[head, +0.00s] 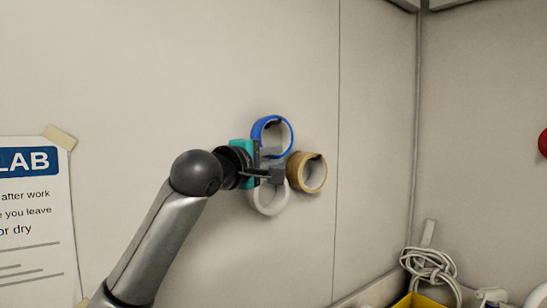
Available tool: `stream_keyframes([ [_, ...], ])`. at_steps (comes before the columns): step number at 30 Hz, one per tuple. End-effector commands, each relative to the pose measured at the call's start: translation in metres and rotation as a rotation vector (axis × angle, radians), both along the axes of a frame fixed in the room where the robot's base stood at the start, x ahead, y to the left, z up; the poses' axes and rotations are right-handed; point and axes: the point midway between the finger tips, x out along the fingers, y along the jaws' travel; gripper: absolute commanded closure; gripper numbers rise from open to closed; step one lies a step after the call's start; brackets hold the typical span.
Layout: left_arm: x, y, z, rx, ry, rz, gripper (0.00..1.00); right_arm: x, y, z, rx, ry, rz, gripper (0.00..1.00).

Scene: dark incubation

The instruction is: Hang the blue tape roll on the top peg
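The blue tape roll (258,128) is against the back wall, above the other two rolls. A dark peg end shows inside its upper rim, so it appears to be around the top peg. My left gripper (268,163) is at the lower left edge of the blue roll, its dark fingers overlapping that edge in the picture. I cannot tell whether the fingers grip the rim or stand apart. My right gripper is not in view.
A tan tape roll (320,176) hangs on a peg to the right, and a white roll (269,210) is below my gripper, partly hidden by it. A paper sign (35,225) is taped at left. A coiled white cable (430,265) and yellow bin (418,300) are lower right.

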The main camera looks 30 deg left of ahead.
Motion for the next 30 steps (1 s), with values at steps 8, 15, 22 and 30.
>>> stream_keyframes([
  [8,0.000,0.000,0.000,0.000,-0.001,0.000,0.52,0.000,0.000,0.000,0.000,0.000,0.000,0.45],
  [15,0.000,0.000,0.000,0.000,0.000,0.000,0.52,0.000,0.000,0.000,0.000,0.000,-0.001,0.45],
  [22,-0.020,-0.001,-0.002,0.000,-0.002,-0.001,0.52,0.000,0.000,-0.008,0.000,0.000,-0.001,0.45],
  [30,-0.076,-0.005,-0.003,0.004,-0.004,0.000,0.52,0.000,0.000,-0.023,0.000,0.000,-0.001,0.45],
])
